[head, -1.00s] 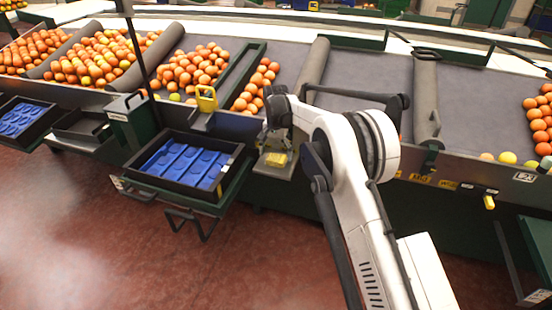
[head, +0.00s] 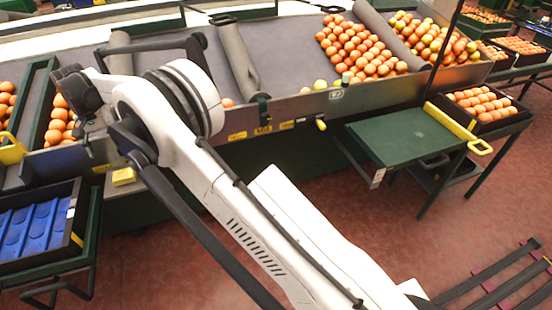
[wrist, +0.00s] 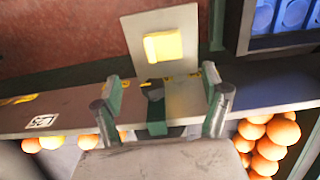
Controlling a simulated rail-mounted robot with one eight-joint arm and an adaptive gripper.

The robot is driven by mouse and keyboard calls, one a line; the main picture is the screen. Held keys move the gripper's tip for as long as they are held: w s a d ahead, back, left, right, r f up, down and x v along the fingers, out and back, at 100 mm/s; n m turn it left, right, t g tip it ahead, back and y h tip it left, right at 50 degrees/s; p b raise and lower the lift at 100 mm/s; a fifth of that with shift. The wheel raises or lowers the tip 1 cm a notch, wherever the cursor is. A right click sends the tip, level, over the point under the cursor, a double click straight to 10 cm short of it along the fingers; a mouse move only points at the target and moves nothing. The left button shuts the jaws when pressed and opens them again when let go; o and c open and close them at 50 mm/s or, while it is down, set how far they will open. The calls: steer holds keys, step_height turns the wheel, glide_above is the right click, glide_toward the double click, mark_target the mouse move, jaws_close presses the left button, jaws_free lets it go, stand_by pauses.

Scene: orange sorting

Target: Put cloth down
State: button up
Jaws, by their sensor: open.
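The cloth is a small folded yellow piece (head: 123,176) lying on a pale platform (wrist: 124,37) that juts from the front of the sorting bench. It also shows flat on that platform in the wrist view (wrist: 163,46). My gripper (head: 88,142) is above the bench edge, up and left of the cloth in the head view. In the wrist view my gripper (wrist: 162,88) has its two fingers spread wide with nothing between them. The cloth is beyond the fingertips and apart from them.
A crate with a blue liner (head: 70,215) stands left of the platform. Oranges (head: 58,125) lie on the bench behind my gripper. A green side table (head: 400,137) and a box of oranges (head: 482,100) stand at the right. The red floor in front is mostly clear.

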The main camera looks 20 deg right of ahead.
steer(key=s+d+r+t, duration=0.1)
steer(key=s+d+r, duration=0.2)
steer(key=d+r, duration=0.75)
steer(key=s+d+r+t, duration=0.1)
steer(key=s+d+r, duration=0.2)
steer(key=d+r, duration=0.7)
steer(key=s+d+r+t+y, duration=0.15)
steer(key=s+d+r, duration=0.25)
steer(key=s+d, duration=0.85)
steer(key=s+d+f+t, duration=0.2)
steer(key=s+d+f, duration=0.2)
steer(key=s+d, duration=0.3)
steer(key=s+d+f+t+h, duration=0.1)
steer(key=s+d+f, duration=0.3)
steer(key=s, duration=1.2)
steer(key=d, duration=0.3)
steer(key=shift+d+f+t, duration=0.3)
steer(key=shift+f+t, duration=0.05)
steer(key=shift+h, duration=0.25)
steer(key=shift+c, duration=1.4)
